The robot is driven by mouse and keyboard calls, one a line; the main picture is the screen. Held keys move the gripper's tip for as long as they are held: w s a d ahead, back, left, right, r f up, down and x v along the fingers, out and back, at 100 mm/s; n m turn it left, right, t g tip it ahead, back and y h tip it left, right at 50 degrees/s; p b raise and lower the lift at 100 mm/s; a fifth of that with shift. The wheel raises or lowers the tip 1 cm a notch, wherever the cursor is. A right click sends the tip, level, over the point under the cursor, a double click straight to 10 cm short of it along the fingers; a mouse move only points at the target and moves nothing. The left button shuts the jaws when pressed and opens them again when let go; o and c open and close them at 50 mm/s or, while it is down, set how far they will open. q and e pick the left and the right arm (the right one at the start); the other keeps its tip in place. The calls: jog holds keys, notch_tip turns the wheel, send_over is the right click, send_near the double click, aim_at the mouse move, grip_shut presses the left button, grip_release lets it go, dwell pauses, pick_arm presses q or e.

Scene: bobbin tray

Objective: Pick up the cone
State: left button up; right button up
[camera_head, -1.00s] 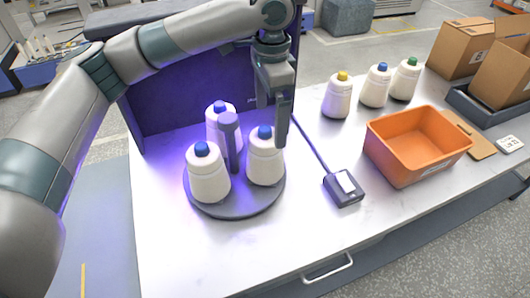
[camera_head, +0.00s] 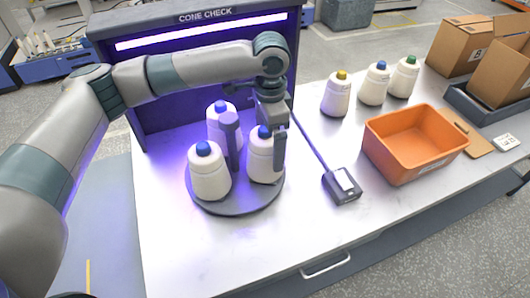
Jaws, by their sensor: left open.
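Three white cones with blue tops stand on a round grey turntable (camera_head: 238,205) around a grey post (camera_head: 230,140). They are the front-left cone (camera_head: 209,175), the back cone (camera_head: 216,118) and the right cone (camera_head: 260,162). My left gripper (camera_head: 275,150) points down at the right cone, one finger along its right side. It is open; part of the right cone and the other finger are hard to make out. I cannot tell whether the fingers touch the cone. My right gripper is not in view.
A booth marked CONE CHECK (camera_head: 205,18) with a violet light stands behind the turntable. The table front is clear.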

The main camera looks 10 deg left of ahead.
pick_arm(q)
jog(key=f+p, duration=0.1)
jog(key=a+f, duration=0.1)
jog(key=f, duration=0.1)
jog(key=shift+a+f+p, duration=0.1)
jog(key=shift+f+p, duration=0.15)
jog(key=shift+p, duration=0.15)
jog(key=shift+f, duration=0.75)
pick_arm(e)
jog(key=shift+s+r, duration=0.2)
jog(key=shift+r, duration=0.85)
pick_arm(q)
jog(key=shift+c, duration=0.3)
jog(key=c, duration=1.3)
jog(key=shift+r, duration=0.15)
notch_tip(320, 180, up, 16)
jog(key=b, duration=0.3)
jog(key=shift+w+b, duration=0.1)
jog(key=shift+b, duration=0.3)
jog(key=shift+r+b, duration=0.7)
jog(key=shift+r, duration=5.2)
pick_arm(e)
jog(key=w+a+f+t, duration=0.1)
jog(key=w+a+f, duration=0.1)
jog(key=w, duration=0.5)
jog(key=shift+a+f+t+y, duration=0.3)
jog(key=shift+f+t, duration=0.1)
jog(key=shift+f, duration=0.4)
